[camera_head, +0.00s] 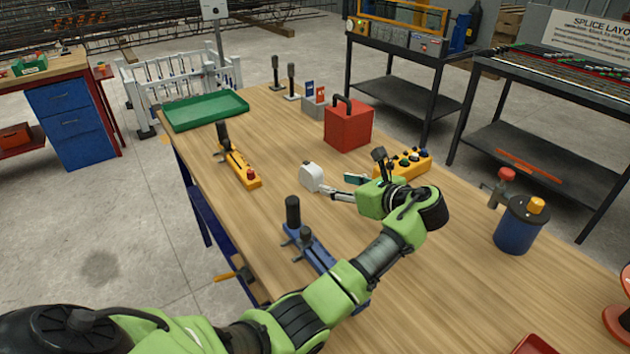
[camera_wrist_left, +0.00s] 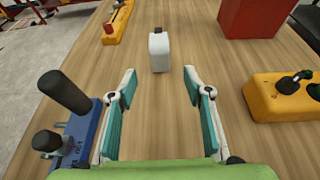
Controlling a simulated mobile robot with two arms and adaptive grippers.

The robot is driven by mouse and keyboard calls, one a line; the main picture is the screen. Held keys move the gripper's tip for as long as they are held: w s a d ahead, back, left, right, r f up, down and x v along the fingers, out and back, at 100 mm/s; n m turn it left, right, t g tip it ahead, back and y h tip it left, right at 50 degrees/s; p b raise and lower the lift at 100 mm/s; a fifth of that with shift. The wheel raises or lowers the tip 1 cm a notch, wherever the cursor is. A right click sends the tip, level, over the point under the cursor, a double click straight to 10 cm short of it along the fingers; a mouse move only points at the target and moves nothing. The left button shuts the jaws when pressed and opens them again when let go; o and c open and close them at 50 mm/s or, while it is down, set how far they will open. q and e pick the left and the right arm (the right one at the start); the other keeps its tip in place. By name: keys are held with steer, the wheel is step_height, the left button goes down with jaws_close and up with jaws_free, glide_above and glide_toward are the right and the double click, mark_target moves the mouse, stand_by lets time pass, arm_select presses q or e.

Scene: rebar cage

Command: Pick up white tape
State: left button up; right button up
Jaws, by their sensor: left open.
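The white tape (camera_head: 312,177) is a small white block-like case standing on the wooden table, with a dark part on its top edge in the left wrist view (camera_wrist_left: 159,52). My left gripper (camera_head: 341,187) is low over the table, just to the right of the tape in the head view. In the left wrist view its teal-padded fingers (camera_wrist_left: 158,82) are spread apart with bare table between them. The tape stands beyond the fingertips, roughly centred on the gap, and is not touched. My right gripper is not in view.
A blue tool with black knobs (camera_head: 310,246) lies left of my gripper. A yellow button box (camera_head: 405,165) is on its right. A red box (camera_head: 349,126) stands behind the tape, and a yellow tool (camera_head: 238,165) lies to the left. The green tray (camera_head: 205,111) is farther back.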

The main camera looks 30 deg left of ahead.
mark_target(318, 179)
arm_select(q)
steer(key=x, duration=0.7)
steer(key=shift+a+r, duration=0.1)
steer(key=shift+a, duration=0.15)
steer(key=shift+x, duration=3)
steer(key=shift+w+r, duration=0.1)
steer(key=shift+r, duration=0.05)
jaws_close()
